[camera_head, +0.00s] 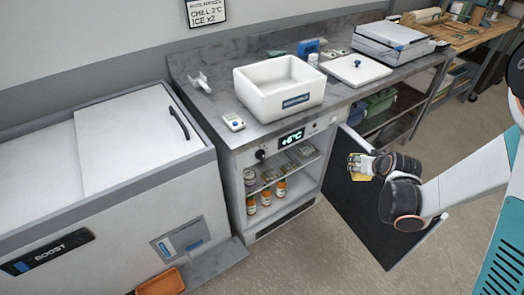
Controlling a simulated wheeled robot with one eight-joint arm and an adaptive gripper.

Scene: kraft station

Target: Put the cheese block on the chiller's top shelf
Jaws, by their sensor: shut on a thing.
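My gripper (368,164) is shut on the yellow cheese block (355,177). The fingers cover part of the block. It is held in front of the open chiller door, right of the chiller opening. The chiller (243,215) is built under the steel counter, with a lit +6°C display (291,138) above its opening. Its top shelf (300,164) carries several small packets or boxes, too small to identify. The lower shelf holds several orange bottles with white caps (266,197).
The chiller door (363,218) stands swung open to the right, beneath my arm. A white bin (265,102), a white lid (356,69) and small devices occupy the counter. A white chest (130,143) stands left. The floor before the chiller is clear.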

